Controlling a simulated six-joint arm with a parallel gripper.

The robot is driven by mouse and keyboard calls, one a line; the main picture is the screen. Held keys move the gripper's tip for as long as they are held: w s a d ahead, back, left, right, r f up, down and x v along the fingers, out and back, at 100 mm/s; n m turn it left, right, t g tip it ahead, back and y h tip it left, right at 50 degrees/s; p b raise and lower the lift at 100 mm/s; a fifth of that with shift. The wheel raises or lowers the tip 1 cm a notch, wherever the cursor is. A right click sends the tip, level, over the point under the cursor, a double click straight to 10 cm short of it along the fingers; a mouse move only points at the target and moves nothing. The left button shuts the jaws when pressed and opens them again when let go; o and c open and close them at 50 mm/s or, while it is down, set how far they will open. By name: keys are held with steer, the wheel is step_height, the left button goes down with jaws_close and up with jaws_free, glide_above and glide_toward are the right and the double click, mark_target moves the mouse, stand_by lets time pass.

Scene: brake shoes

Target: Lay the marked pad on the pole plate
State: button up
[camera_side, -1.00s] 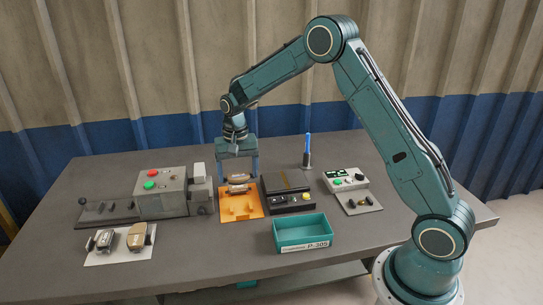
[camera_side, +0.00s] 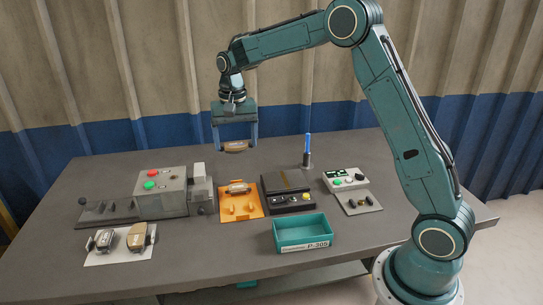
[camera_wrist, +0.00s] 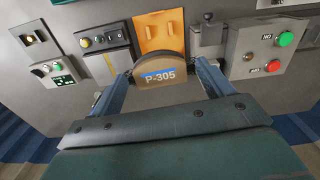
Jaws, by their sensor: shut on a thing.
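My gripper (camera_side: 235,148) is shut on a tan brake pad (camera_side: 237,147) and holds it in the air, above the table behind the orange fixture (camera_side: 251,207). In the wrist view the pad (camera_wrist: 162,73) sits between the two fingers (camera_wrist: 163,82). It carries a blue mark and the label P-305. Another piece (camera_side: 238,188) lies at the back of the orange fixture. A device with a dark flat plate (camera_side: 284,181) and front buttons stands to the fixture's right. I cannot tell for certain which surface is the pole plate.
A teal bin (camera_side: 302,233) labelled P-305 stands in front. A grey machine (camera_side: 161,202) with red and green buttons is left, a control box (camera_side: 345,180) right. A blue marker (camera_side: 308,147) stands upright behind. A white sheet (camera_side: 120,253) bears two pads.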

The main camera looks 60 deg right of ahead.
steer(key=shift+d, duration=0.1)
glide_above(284, 179)
step_height(284, 179, down, 10)
steer(key=shift+m, duration=0.3)
steer(key=shift+d+f, duration=0.1)
steer(key=shift+f, duration=0.1)
steer(key=shift+f, duration=3)
steer(key=shift+f, duration=0.4)
steer(key=o, duration=1.1)
steer(key=shift+c, duration=0.2)
steer(key=shift+r, duration=0.1)
step_height(284, 179, up, 14)
steer(key=shift+f, duration=0.2)
